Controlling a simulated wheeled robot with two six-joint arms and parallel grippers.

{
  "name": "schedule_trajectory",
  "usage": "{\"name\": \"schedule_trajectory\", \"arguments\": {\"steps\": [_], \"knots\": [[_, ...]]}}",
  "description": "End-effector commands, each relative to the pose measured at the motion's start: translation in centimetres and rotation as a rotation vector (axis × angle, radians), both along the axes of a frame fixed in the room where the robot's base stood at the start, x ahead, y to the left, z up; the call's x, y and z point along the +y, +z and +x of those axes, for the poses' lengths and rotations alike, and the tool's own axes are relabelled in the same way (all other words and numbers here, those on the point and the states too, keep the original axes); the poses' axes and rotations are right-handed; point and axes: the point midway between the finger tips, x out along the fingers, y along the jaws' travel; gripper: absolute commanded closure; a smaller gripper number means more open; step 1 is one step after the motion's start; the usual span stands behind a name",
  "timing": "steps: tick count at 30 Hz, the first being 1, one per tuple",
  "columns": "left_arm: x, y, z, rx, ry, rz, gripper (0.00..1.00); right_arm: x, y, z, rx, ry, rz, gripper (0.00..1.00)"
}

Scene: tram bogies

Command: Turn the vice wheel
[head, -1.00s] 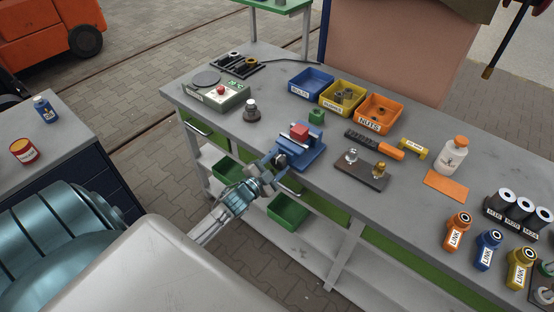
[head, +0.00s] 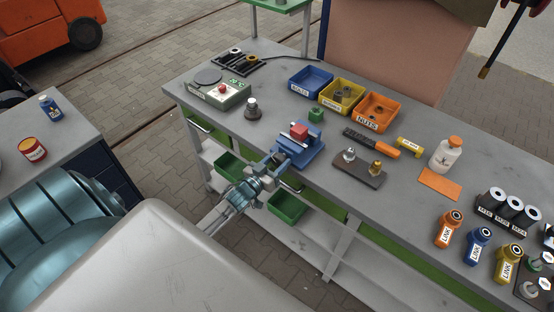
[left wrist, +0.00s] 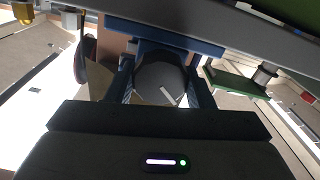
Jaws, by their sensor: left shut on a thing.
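The blue vice (head: 309,154) stands at the near edge of the workbench, with a red block (head: 299,131) at its jaws. My left gripper (head: 269,170) reaches it from the front, at the side facing me, where the wheel sits. In the head view the fingers mostly hide the wheel. In the left wrist view a dark grey rounded part, seemingly the vice wheel (left wrist: 160,78), lies between the two blue fingers, and my left gripper is shut on it. A blue bar of the vice (left wrist: 165,43) runs just beyond. My right gripper is not in view.
Green bins (head: 287,207) sit on the shelf below the vice.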

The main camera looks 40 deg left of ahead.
Motion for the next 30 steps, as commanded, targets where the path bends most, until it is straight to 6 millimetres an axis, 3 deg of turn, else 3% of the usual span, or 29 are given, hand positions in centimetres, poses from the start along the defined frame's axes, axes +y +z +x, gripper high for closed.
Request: {"name": "schedule_trajectory", "arguments": {"steps": [10,30], "knots": [[0.05,-0.11,-0.1,0.03,0.002,-0.328,0.75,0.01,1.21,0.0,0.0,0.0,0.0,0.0],[0.05,-0.29,-0.13,0.079,0.001,-0.962,0.75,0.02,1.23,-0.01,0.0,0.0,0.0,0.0]]}}
